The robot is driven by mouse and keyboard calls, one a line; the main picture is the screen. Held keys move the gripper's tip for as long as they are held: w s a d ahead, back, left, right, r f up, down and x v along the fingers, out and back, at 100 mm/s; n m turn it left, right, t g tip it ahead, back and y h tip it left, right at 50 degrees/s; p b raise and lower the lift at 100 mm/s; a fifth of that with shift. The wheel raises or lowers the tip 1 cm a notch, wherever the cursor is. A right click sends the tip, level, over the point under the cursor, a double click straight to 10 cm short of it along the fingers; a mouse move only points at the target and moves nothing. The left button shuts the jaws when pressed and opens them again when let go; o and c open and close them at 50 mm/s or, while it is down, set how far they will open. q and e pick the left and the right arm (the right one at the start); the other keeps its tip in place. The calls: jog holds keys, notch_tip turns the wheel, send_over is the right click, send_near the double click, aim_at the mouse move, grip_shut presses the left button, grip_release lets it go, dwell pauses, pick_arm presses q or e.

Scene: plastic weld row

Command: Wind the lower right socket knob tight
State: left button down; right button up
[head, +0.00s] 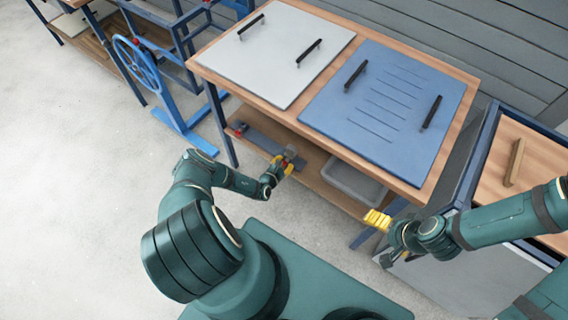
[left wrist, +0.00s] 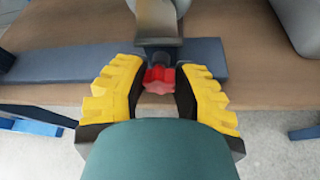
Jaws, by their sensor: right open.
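A red lobed knob (left wrist: 159,79) sits under a grey metal socket part (left wrist: 157,22) on a dark blue-grey bar (left wrist: 60,64). The bar also shows on the lower shelf in the head view (head: 262,141). My left gripper (head: 281,166) is at the bar's right end. In the head view the gripper hides the knob. My right gripper (head: 378,219) is open and empty, off the table's front right corner.
The lower shelf (head: 318,183) also holds a grey tray (head: 354,184) and another red part (head: 239,127) at the bar's left end. Above hangs the wooden tabletop (head: 290,117) with a white panel (head: 275,55) and a blue panel (head: 384,108). A blue wheel stand (head: 141,64) is at left.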

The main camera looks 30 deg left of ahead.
pick_arm(q)
jog(key=shift+a, duration=0.1)
jog(key=shift+f+n+h+b, duration=0.1)
jog(key=shift+n+h+b, duration=0.6)
jog(key=shift+n+b, duration=0.2)
jog(key=shift+n+h+b, duration=0.4)
jog(key=shift+n+b, duration=0.2)
jog(key=shift+n, duration=0.2)
jog(key=shift+r, duration=0.2)
jog(key=c, duration=0.7)
grip_release()
jog(key=v, duration=1.2)
jog(key=shift+w, duration=0.1)
